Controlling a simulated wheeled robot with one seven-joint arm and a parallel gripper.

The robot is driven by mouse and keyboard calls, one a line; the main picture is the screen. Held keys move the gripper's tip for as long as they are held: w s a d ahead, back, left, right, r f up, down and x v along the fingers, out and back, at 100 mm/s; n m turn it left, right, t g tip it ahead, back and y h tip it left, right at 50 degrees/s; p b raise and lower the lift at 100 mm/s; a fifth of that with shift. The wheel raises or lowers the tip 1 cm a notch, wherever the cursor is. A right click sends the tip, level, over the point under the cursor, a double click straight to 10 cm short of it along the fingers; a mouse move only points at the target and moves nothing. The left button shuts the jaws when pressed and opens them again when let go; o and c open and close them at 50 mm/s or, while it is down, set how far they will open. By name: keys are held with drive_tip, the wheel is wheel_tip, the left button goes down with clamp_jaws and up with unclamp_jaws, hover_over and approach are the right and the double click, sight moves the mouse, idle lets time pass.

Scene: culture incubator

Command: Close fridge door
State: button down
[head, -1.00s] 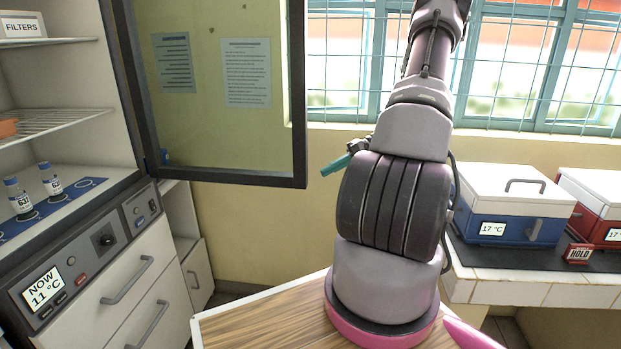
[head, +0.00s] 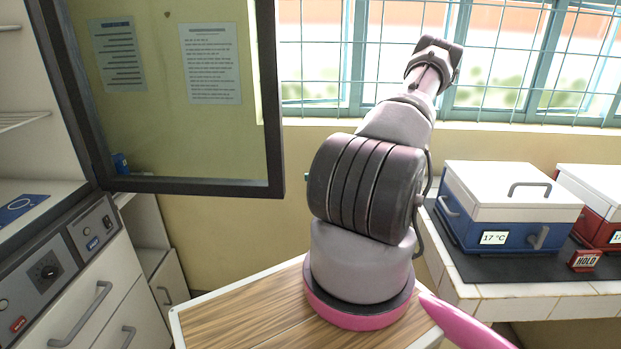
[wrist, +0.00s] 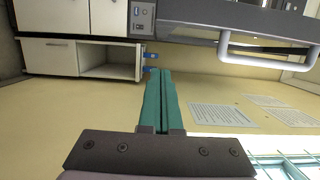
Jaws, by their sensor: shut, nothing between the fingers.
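The fridge door (head: 200,187), a glass panel in a dark frame, stands open at the upper left of the head view. The fridge (head: 50,225) is at the far left, its interior partly in view. In the wrist view a pale bar handle (wrist: 268,58) sits on a dark-framed panel at the upper right, apparently the door. My gripper (wrist: 158,73) has teal fingers, shut together and empty. It shows left of and below the handle in that picture, apart from it. My gripper is hidden in the head view.
A wood-topped surface (head: 235,315) lies below my arm. A blue cooler box (head: 480,225) and a red one (head: 598,235) stand on a tiled counter at right. White cabinets (wrist: 55,58) appear in the wrist view. A barred window spans the back wall.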

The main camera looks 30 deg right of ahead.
drive_tip(key=a, duration=0.9)
drive_tip(key=shift+s+a, duration=0.15)
drive_tip(key=shift+s, duration=0.1)
